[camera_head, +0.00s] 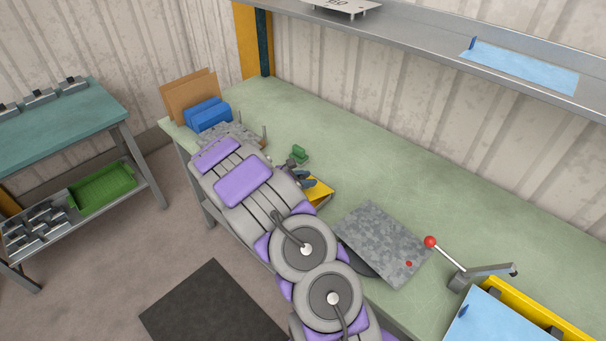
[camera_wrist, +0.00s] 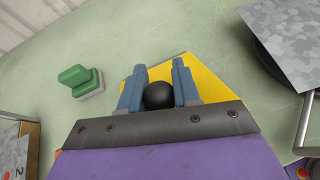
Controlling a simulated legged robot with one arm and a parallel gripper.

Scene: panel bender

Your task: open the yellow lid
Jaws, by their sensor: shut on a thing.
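The yellow lid (camera_head: 319,191) lies on the green workbench, partly hidden behind my arm in the head view. In the wrist view the yellow lid (camera_wrist: 203,84) shows under and beside my fingers. A round black knob (camera_wrist: 159,95) sits between the two blue-grey fingers of my gripper (camera_wrist: 157,90), which are closed around it. In the head view my gripper (camera_head: 307,180) is small, over the lid. How far the lid is raised, if at all, I cannot tell.
A green block (camera_head: 299,154) stands on the bench (camera_head: 400,175) near the gripper. A grey metal plate (camera_head: 384,243) and a red-balled lever (camera_head: 430,242) are to the right. Blue boxes (camera_head: 208,114) stand at the far left end. The bench behind is clear.

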